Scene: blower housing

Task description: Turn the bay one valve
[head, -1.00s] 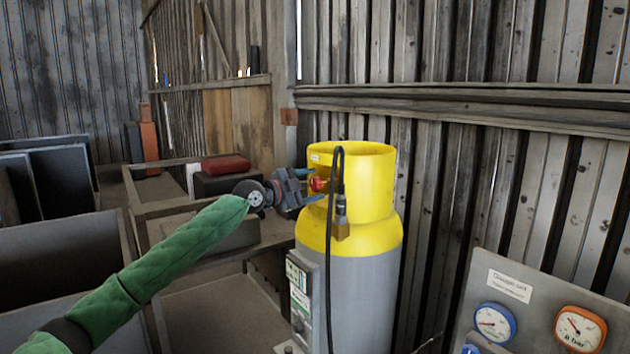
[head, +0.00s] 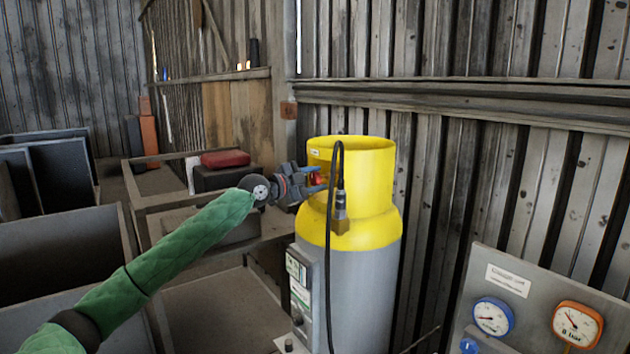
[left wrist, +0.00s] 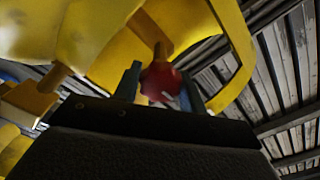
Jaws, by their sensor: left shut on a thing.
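The gas cylinder (head: 350,285) stands upright, grey below with a yellow top and a yellow collar (head: 368,170). Its red valve knob (head: 317,180) sits in the collar's opening on the left side. My left gripper (head: 318,178) reaches in from the left and is shut on the red knob. In the left wrist view the red knob (left wrist: 160,83) shows between the two blue-grey fingers, with the yellow collar (left wrist: 235,60) around it. My right gripper is not in view.
A gauge panel (head: 510,282) with dials stands at lower right. Grey bins (head: 60,240) and a shelf with a red-lidded case (head: 226,159) are at left. A plank wall is behind.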

